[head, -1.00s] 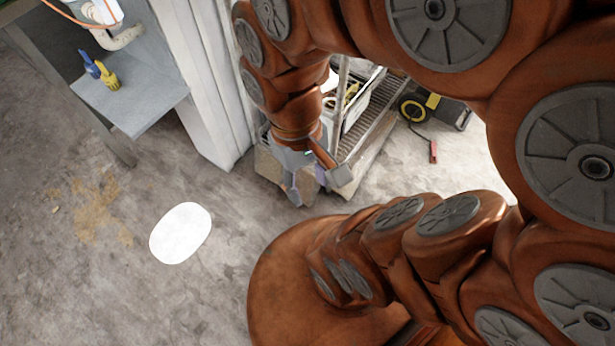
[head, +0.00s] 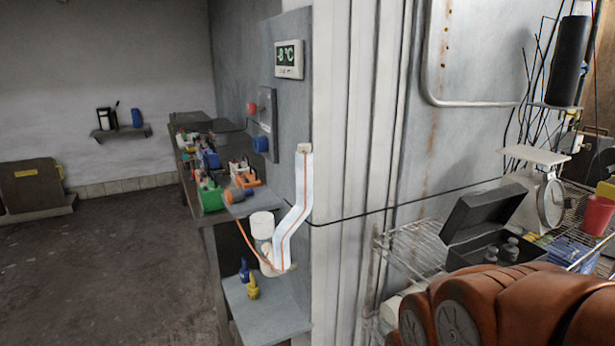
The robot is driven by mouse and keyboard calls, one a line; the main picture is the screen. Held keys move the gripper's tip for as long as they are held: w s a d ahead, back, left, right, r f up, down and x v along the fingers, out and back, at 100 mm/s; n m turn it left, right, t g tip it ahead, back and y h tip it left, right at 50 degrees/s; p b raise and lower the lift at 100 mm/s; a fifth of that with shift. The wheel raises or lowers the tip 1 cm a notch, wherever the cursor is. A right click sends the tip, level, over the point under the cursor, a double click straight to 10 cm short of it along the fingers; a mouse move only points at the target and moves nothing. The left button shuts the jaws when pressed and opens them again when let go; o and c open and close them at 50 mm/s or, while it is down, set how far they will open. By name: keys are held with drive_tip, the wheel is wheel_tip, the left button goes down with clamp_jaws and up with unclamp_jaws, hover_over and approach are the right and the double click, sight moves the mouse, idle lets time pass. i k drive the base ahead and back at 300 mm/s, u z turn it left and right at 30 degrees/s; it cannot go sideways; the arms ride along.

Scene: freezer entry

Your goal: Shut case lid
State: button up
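A dark grey case (head: 466,256) sits on the wire shelf at the right in the head view. Its lid (head: 484,211) stands raised and tilted at the back of the case. Small grey weight-like pieces (head: 509,249) show in the open case. My orange-brown arm crosses the bottom right corner, in front of the shelf and just below the case. My gripper is outside the picture, so its state and its place relative to the lid are hidden.
A white scale (head: 550,200) stands close behind the case on the wire shelf (head: 408,248). A red cup (head: 597,214) and a blue basket (head: 569,252) are to the right. A white wall (head: 340,120) borders the shelf's left. Open floor (head: 110,270) lies far left.

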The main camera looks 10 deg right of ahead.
sight(479, 213)
drive_tip(key=u, duration=0.35)
drive_tip(key=i, duration=1.25)
drive_tip(key=z, duration=1.75)
